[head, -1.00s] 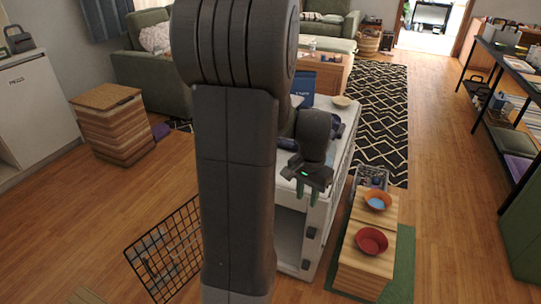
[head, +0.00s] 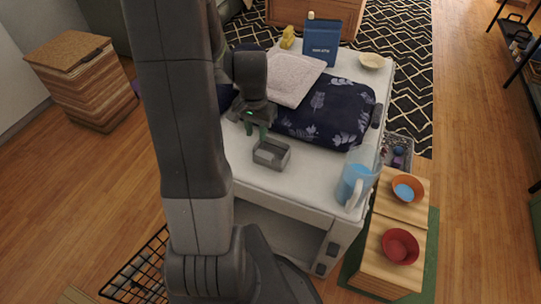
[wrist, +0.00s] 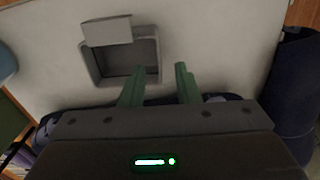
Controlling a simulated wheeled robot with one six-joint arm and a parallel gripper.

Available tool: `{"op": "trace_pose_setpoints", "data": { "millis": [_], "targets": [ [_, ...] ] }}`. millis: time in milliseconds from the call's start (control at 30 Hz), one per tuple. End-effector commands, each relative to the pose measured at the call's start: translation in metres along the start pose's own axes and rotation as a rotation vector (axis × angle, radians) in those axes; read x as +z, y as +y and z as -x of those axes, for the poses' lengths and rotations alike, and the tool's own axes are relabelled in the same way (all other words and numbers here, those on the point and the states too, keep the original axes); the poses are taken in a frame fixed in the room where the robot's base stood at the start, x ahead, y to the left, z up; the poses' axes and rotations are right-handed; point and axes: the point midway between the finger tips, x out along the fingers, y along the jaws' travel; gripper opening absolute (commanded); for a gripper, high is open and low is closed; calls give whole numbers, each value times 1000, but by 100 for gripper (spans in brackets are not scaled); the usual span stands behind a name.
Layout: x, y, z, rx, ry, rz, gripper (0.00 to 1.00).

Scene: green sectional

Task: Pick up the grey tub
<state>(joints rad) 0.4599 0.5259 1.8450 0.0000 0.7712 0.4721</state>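The grey tub (head: 268,161) is a small, open rectangular container standing on the white table top (head: 301,179), close to its near edge. It also shows in the wrist view (wrist: 107,31), ahead of and mostly left of the fingers, and its inside looks empty. My gripper (head: 257,131) is just behind and left of the tub in the head view. Its two green fingers are spread apart with nothing between them, as the wrist view shows (wrist: 158,69). I cannot tell whether a finger touches the tub.
A dark blue patterned cushion (head: 331,112) and a folded pale cloth (head: 291,78) lie behind the tub. A clear jug with blue contents (head: 357,180) stands to the right. A blue box (head: 321,45), yellow object (head: 287,38) and pale bowl (head: 371,61) are farther back.

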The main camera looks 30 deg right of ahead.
Motion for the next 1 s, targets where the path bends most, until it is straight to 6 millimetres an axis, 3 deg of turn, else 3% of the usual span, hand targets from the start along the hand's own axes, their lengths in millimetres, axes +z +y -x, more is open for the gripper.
{"op": "trace_pose_setpoints", "data": {
  "millis": [167,500,767,933,1000],
  "targets": [
    [0,0,-13,0,-1,0,29],
    [1,0,-56,1,-2,0,29],
    [1,0,-58,0,1,0,29],
    [1,0,-58,0,1,0,0],
    [1,0,-58,0,1,0,0]
  ]
}}
